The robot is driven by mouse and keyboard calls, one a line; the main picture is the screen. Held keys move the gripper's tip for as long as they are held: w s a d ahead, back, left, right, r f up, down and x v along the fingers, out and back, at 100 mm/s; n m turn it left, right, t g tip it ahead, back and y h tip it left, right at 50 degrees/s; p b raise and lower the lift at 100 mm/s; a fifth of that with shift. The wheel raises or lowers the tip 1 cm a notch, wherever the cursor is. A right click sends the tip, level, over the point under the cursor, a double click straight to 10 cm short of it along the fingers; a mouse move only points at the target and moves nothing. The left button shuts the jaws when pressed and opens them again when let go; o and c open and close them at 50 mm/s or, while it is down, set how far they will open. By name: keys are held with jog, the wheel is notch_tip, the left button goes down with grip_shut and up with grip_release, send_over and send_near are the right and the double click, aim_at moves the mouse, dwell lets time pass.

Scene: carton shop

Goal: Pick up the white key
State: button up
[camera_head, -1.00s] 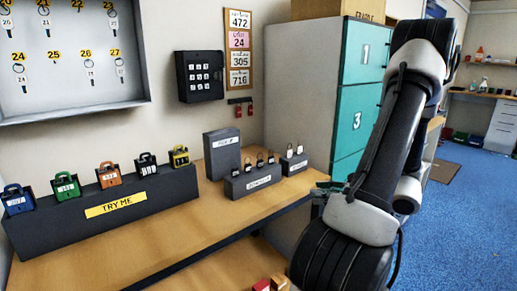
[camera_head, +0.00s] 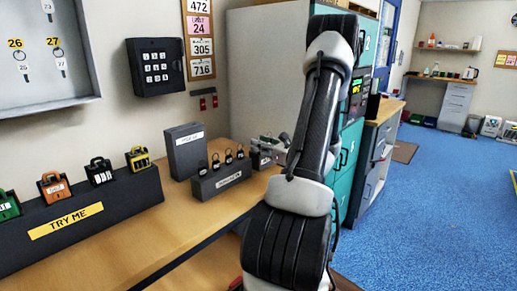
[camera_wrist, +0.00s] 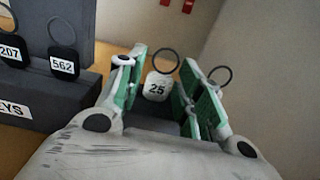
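A longer grey key holder (camera_head: 221,181) with several black tags stands just left of my gripper; black tags 207 and 562 (camera_wrist: 62,64) show in the wrist view. A taller grey box (camera_head: 186,150) stands behind it. The teal-fronted cabinet (camera_head: 347,165) is close on the right.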

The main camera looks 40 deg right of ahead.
jog(key=shift+w, duration=0.6)
jog(key=c, duration=0.6)
jog(key=shift+r, duration=0.1)
notch_tip(320, 180, up, 10)
jog(key=shift+f, duration=0.1)
